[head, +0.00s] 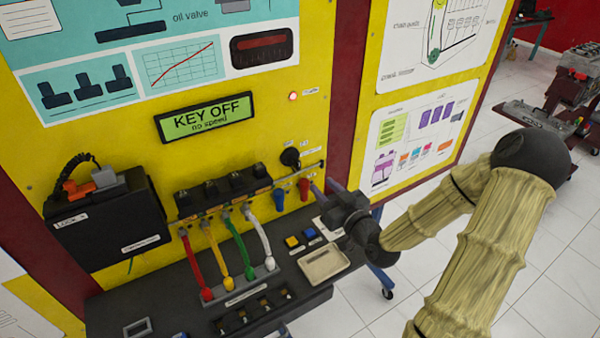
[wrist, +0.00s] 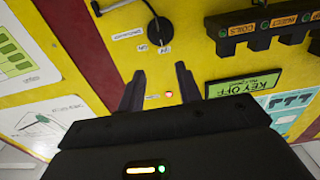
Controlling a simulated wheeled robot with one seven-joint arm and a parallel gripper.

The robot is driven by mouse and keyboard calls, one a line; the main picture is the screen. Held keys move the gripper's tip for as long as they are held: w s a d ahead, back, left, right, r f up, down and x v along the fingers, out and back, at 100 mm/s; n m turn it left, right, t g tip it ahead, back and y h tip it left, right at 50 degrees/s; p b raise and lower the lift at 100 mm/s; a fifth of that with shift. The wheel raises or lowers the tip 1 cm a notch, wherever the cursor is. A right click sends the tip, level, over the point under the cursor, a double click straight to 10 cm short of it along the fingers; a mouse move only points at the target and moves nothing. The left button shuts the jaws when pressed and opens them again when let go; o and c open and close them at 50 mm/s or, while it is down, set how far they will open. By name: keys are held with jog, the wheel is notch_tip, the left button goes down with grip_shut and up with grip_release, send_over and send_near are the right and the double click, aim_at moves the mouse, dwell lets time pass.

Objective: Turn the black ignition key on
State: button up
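The black ignition key (head: 290,157) sits in the yellow panel, right of and below the display (head: 204,117), which reads "KEY OFF" and "no speed". In the wrist view the round black key (wrist: 159,29) is at the top, with small white labels beside it. My gripper (head: 326,188) is in front of the panel, to the right of and below the key in the head view. In the wrist view my gripper's two fingers (wrist: 160,84) are apart, with nothing between them. The key lies beyond the fingertips, apart from them.
A black coil row (head: 225,190) with coloured leads is left of the key. Blue (head: 279,200) and red (head: 304,188) connectors hang just below it. A dark shelf (head: 180,285) juts out underneath, bearing a beige tray (head: 324,264). A red indicator light (head: 293,96) is above the key.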

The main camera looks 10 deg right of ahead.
aim_at(299, 163)
jog(key=shift+a+f+b, duration=0.15)
jog(key=shift+f+b, duration=0.1)
jog(key=shift+b, duration=0.4)
jog(key=p+x, duration=0.3)
jog(key=x, duration=0.8)
jog(key=shift+w+a+r+p, duration=0.15)
jog(key=shift+w+a+p, duration=0.05)
jog(key=shift+w+p, duration=0.15)
grip_shut()
